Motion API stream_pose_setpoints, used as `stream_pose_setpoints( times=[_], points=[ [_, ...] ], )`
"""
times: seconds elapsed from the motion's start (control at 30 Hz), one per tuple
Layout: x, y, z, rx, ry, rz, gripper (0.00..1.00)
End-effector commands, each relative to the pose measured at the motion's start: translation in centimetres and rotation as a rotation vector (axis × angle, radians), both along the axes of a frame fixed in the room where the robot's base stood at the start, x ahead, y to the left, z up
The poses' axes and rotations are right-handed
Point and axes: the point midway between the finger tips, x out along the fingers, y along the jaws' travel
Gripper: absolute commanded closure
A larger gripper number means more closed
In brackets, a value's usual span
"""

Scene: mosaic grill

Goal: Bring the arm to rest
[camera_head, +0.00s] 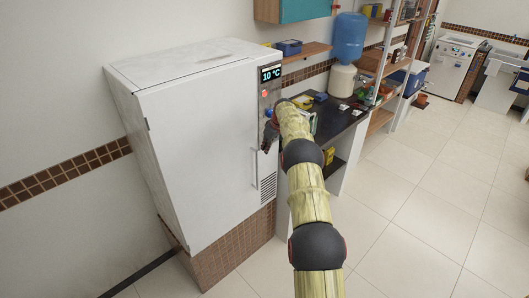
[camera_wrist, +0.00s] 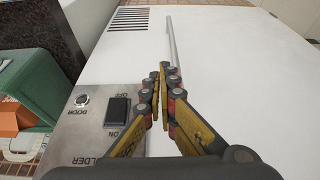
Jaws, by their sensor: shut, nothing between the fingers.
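My arm (camera_head: 307,195) stretches forward from the bottom of the head view toward the right front edge of the white cabinet (camera_head: 200,135). My gripper (camera_head: 269,138) is near the cabinet's control panel, and its far end is small and partly hidden by the arm. In the wrist view my gripper (camera_wrist: 162,68) is shut, its yellow and black fingers together with nothing between them. Behind them are the white door and its long handle (camera_wrist: 171,42). I cannot tell whether the fingers touch the cabinet.
The panel with a black ON/OFF switch (camera_wrist: 117,110) lies left of the fingers. The cabinet shows a "10 °C" display (camera_head: 271,74). A dark counter (camera_head: 335,118) with small items and a blue water jug (camera_head: 350,38) stand to the right. Tiled floor (camera_head: 430,200) is open at right.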

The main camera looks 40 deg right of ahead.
Motion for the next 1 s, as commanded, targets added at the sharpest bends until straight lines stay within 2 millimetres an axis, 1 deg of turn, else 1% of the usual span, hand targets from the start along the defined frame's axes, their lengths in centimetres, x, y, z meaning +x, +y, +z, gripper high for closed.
stream_pose_setpoints(
  times=[0.03, 0.2, 0.33, 0.5, 0.73, 0.87, 1.0],
  points=[
    [-0.5, -0.3, 1.2, -0.003, -0.002, -0.003, 1.00],
    [-1.5, -0.3, 3.7, -0.002, -0.001, -0.002, 1.00],
    [-2.0, -0.4, 4.8, -0.001, 0.000, -0.002, 1.00],
    [-2.3, -0.4, 5.4, -0.002, 0.001, -0.002, 1.00],
    [-2.3, -0.4, 5.4, 0.005, 0.002, -0.019, 1.00],
    [-2.2, -0.7, 5.4, 0.026, 0.000, -0.101, 1.00],
    [-4.5, 0.3, 1.2, 0.084, 0.078, -0.214, 1.00]
  ],
)
